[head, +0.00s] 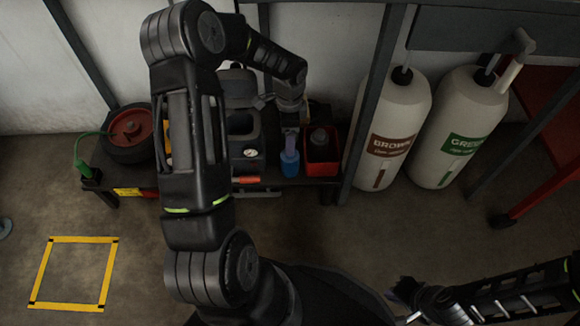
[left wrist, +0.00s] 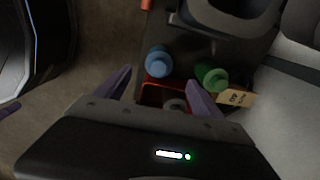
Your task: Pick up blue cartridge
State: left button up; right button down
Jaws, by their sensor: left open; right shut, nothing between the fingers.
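The blue cartridge (head: 290,163) stands upright on the low dark shelf, just left of a red bin. In the left wrist view its round blue top (left wrist: 158,62) shows just beyond the gap between the purple fingertips. My left gripper (head: 290,138) is above and behind it in the head view, partly hidden by its own wrist. In the left wrist view the left gripper (left wrist: 158,82) is open, with nothing visible held. My right gripper (head: 408,291) is shut and empty at the lower right, far from the cartridge.
The red bin (head: 322,166) holds a grey round item. A green cylinder (left wrist: 211,77) with a tan tag is close to the right finger. Dark equipment (head: 245,148) stands left of the cartridge. Two white tanks (head: 392,120) stand to the right. The floor in front is clear.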

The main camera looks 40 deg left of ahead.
aim_at(290, 161)
pick_arm(q)
jog(key=shift+d+f+b, duration=0.1)
jog(key=shift+f+b, duration=0.4)
jog(key=shift+f, duration=0.8)
notch_tip(290, 161, down, 5)
jog(key=b, duration=0.3)
jog(key=shift+f, duration=0.15)
jog(key=shift+c, duration=0.6)
grip_shut()
